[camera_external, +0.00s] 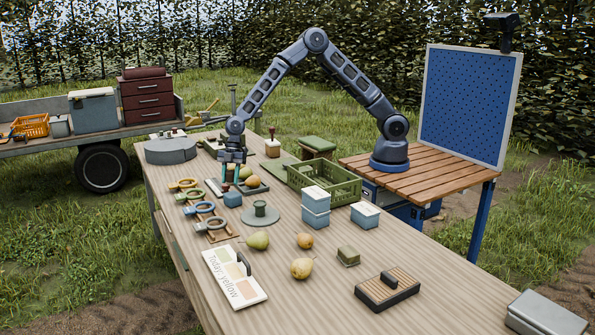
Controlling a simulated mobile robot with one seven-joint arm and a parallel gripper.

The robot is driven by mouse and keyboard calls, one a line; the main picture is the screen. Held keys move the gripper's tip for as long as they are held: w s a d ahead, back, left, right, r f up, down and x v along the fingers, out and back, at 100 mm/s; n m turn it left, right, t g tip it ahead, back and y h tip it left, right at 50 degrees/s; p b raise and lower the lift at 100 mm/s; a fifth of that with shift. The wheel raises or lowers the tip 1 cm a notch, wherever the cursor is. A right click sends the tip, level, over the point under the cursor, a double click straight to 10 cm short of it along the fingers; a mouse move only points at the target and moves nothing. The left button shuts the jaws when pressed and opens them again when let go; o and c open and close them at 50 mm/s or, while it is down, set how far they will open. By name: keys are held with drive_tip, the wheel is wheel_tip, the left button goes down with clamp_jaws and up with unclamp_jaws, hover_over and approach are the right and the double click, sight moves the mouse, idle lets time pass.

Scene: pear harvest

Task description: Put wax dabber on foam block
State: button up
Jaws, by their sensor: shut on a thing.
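My gripper (231,180) points down over the far left part of the table, above a dark tray with pears. Its teal fingers are shut on a small dark reddish thing, mostly hidden between them; I cannot tell for sure whether it is the wax dabber. A small blue block (232,198) lies just in front of the fingers. Which one is the foam block is not clear.
Pears (258,240) lie in the table's middle. A green crate (335,190) and blue boxes (316,210) stand to the right. Ring-handled tools (205,207) line the left edge. A colour card (234,277) and a dark wooden-topped block (387,290) lie in front.

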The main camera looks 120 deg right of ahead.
drive_tip(key=shift+f, duration=2.1)
drive_tip(key=shift+f, duration=0.15)
drive_tip(key=o, duration=1)
